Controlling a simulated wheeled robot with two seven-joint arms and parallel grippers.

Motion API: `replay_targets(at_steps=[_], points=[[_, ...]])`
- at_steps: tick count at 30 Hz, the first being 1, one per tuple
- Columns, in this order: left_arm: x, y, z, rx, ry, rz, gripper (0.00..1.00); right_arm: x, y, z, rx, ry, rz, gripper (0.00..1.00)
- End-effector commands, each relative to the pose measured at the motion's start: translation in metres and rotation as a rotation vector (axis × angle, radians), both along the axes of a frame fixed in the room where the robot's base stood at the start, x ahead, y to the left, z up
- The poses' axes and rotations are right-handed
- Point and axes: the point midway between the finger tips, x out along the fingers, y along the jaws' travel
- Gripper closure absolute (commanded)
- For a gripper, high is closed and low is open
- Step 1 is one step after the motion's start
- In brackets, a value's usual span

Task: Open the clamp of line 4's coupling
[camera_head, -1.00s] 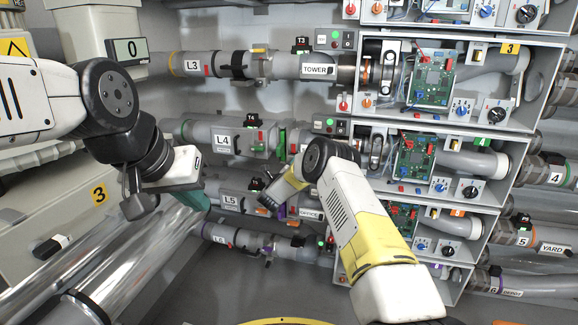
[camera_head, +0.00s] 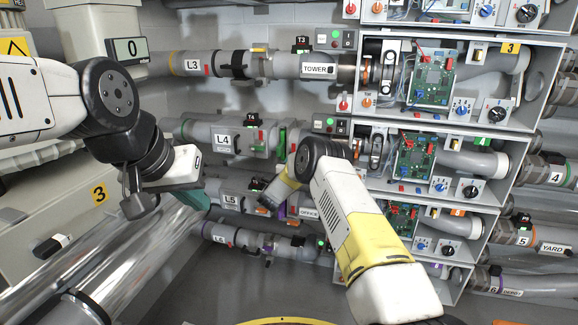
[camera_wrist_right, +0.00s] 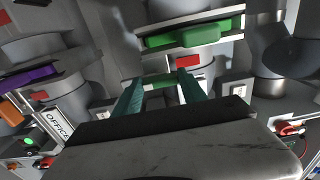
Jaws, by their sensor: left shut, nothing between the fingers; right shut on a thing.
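Line 4's pipe, labelled L4 (camera_head: 223,141), runs across the middle of the head view to its coupling, with a green clamp band (camera_head: 282,141). The green clamp (camera_wrist_right: 205,34) fills the upper middle of the right wrist view, with a red tag below it. My right gripper (camera_wrist_right: 160,88) has its teal fingers just below the clamp. They are shut on a small grey piece, which I cannot clearly tell as the clamp's lever. In the head view my right arm hides its fingertips. My left gripper (camera_head: 195,199) is shut and empty at the left, away from the coupling.
Line 3 (camera_head: 192,66) lies above, lines 5 (camera_head: 231,200) and 6 (camera_head: 220,239) below. Open blower boxes with circuit boards (camera_head: 413,160) stand at the right. Shiny pipes (camera_head: 130,255) run at the lower left. The OFFICE label (camera_wrist_right: 57,126) is close to the right gripper.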

Motion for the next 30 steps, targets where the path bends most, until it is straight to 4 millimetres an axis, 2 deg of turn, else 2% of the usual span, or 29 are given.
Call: replay_targets(at_steps=[13,14,16,17,26,30], points=[[0.0,0.0,0.0,0.0,0.0,0.0,1.0,0.0,0.002,-0.001,-0.013,0.005,0.004,1.0],[0.0,0.0,0.0,0.0,0.0,0.0,1.0,0.0,0.002,-0.001,-0.013,0.005,0.004,0.45],[0.0,0.0,0.0,0.0,0.0,0.0,1.0,0.0,0.002,-0.001,-0.012,0.005,0.003,0.31],[0.0,0.0,0.0,0.0,0.0,0.0,1.0,0.0,0.001,-0.001,-0.012,0.005,0.003,0.29],[0.0,0.0,0.0,0.0,0.0,0.0,1.0,-0.001,0.001,0.0,-0.01,0.003,0.002,0.29],[0.0,0.0,0.0,0.0,0.0,0.0,1.0,-0.011,0.005,-0.001,-0.01,0.005,0.002,0.29]])
